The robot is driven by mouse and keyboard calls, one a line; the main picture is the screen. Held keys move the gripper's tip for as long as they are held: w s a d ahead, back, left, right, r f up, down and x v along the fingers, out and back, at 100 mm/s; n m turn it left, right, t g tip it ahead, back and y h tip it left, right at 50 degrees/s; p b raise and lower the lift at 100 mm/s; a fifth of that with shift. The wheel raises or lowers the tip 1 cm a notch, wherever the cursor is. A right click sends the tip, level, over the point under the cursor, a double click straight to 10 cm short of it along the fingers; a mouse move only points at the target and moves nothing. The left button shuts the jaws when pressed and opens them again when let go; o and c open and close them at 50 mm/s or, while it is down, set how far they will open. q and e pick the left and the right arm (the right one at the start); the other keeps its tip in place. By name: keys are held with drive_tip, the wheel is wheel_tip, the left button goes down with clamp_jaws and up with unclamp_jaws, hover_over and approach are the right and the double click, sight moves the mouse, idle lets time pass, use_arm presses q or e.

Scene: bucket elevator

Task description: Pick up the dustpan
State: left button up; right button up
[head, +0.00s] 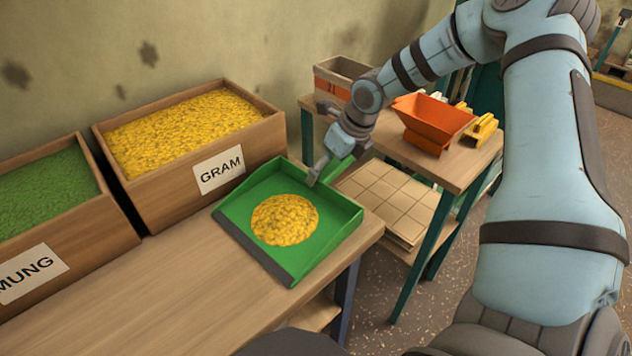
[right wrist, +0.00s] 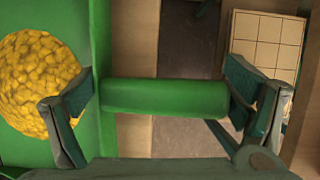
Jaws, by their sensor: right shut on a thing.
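The green dustpan (head: 234,212) is at the right end of the wooden table, its open lip toward the front left. It holds a round heap of yellow gram (head: 285,220). It looks level; I cannot tell whether it rests fully on the tabletop. My right gripper (head: 335,164) is at the dustpan's back right, at its handle. In the right wrist view the green handle (right wrist: 165,97) lies between the two fingers of the right gripper (right wrist: 162,92), one finger by the pan's wall and one by the handle's far end. My left gripper is not in view.
A wooden bin labelled GRAM (head: 185,115) stands behind the dustpan. A MUNG bin (head: 60,235) with green grains is at the left. A second table holds an orange bucket (head: 430,118), yellow parts (head: 483,130) and a box (head: 342,76). The front tabletop (head: 160,305) is clear.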

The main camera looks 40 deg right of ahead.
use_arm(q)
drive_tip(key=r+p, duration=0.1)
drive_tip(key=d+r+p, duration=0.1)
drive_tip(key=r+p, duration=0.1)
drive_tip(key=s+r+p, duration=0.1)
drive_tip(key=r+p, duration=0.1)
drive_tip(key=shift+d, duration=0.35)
use_arm(e)
wheel_tip(320, 180, up, 20)
drive_tip(key=o, duration=0.5)
drive_tip(key=c, duration=0.6)
